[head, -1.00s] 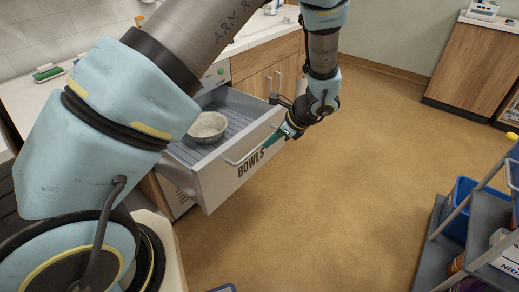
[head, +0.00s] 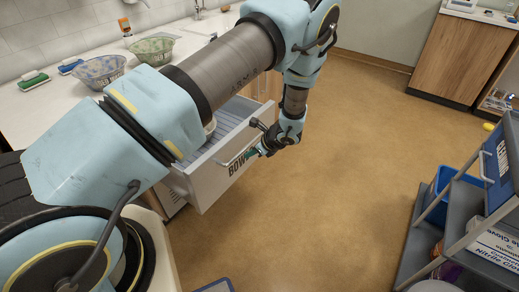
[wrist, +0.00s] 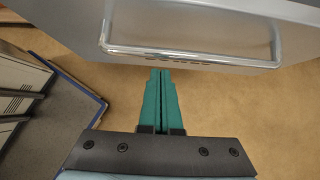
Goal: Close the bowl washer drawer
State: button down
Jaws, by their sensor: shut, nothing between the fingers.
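The bowl washer drawer (head: 206,183) stands pulled out from under the counter, its white front lettered "BOWLS", part of the lettering hidden by my gripper. Its bar handle (wrist: 190,57) crosses the upper part of the wrist view. A metal bowl (head: 210,126) inside the drawer is mostly hidden behind my arm. My gripper (head: 252,153) is at the drawer front, near the handle. In the wrist view its green fingers (wrist: 161,72) are shut together with nothing between them, their tips just short of the drawer front's edge. I cannot tell whether they touch it.
Two colander-like bowls, one blue (head: 100,70) and one green (head: 152,50), stand on the counter (head: 50,107). A grey cart (head: 416,238) with a blue bin and glove boxes is at the right. The brown floor between is clear.

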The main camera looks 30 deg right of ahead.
jog(key=shift+w+a+f, duration=0.15)
jog(key=shift+w+a, duration=0.15)
jog(key=shift+w, duration=0.3)
jog(key=w+a+b, duration=0.2)
jog(key=w+a, duration=0.3)
jog(key=w, duration=0.5)
jog(key=w+a+b, duration=0.2)
jog(key=w+a, duration=0.4)
jog(key=w, duration=0.4)
jog(key=w+a+b, duration=0.2)
jog(key=w+a, duration=0.4)
jog(key=w, duration=0.4)
jog(key=shift+w+b, duration=0.3)
jog(key=shift+b, duration=0.1)
